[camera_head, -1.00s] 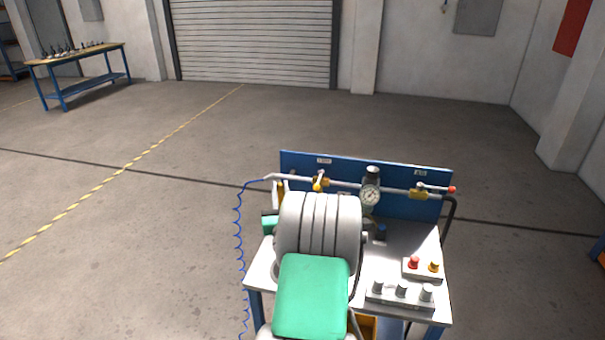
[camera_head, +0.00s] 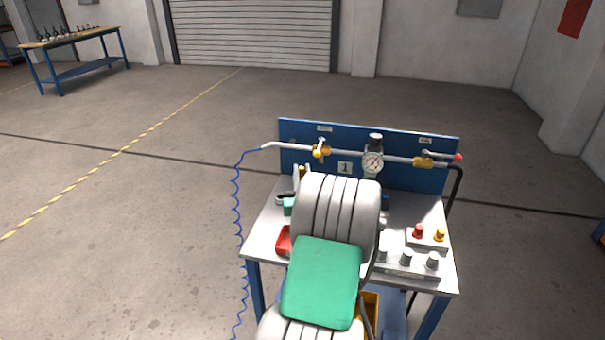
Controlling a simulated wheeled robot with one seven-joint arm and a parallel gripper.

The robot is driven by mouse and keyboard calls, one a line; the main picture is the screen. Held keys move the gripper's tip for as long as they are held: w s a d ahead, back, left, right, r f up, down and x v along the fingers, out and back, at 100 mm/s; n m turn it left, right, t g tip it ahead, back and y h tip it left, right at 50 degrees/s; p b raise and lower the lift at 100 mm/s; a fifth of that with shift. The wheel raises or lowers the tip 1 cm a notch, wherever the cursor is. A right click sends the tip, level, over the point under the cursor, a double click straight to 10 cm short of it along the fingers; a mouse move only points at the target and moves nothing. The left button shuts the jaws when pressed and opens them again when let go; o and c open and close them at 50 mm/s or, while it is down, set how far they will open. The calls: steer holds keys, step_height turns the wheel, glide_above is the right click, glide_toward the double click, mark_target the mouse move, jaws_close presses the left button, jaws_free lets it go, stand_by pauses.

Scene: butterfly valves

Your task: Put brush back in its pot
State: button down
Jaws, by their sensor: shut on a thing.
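Neither the brush nor its pot can be made out for sure. My own grey arm with its green panel (camera_head: 322,282) covers the middle of the bench, and my gripper is hidden behind it. A small green item (camera_head: 290,207) with a dark curved part beside it shows at the arm's left edge; I cannot tell what it is. Behind it, a slim upright item with a yellow part stands near the blue back panel (camera_head: 410,172), partly hidden.
The bench top (camera_head: 262,232) carries a red tray (camera_head: 283,241), a red and a yellow button (camera_head: 440,235), and a row of knobs (camera_head: 405,259). A pipe with a gauge (camera_head: 373,163) crosses the back. A blue coiled hose (camera_head: 238,220) hangs at the left. The floor around is clear.

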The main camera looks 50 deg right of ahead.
step_height(320, 180, down, 6)
steer(key=b, duration=0.4)
steer(key=shift+r+b, duration=0.25)
steer(key=shift+b, duration=0.1)
steer(key=c, duration=1.2)
jaws_free()
steer(key=shift+c, duration=0.2)
steer(key=shift+s+a, duration=0.1)
steer(key=shift+s, duration=0.05)
steer(key=s+a+b, duration=0.4)
steer(key=s+a, duration=0.2)
steer(key=a, duration=0.1)
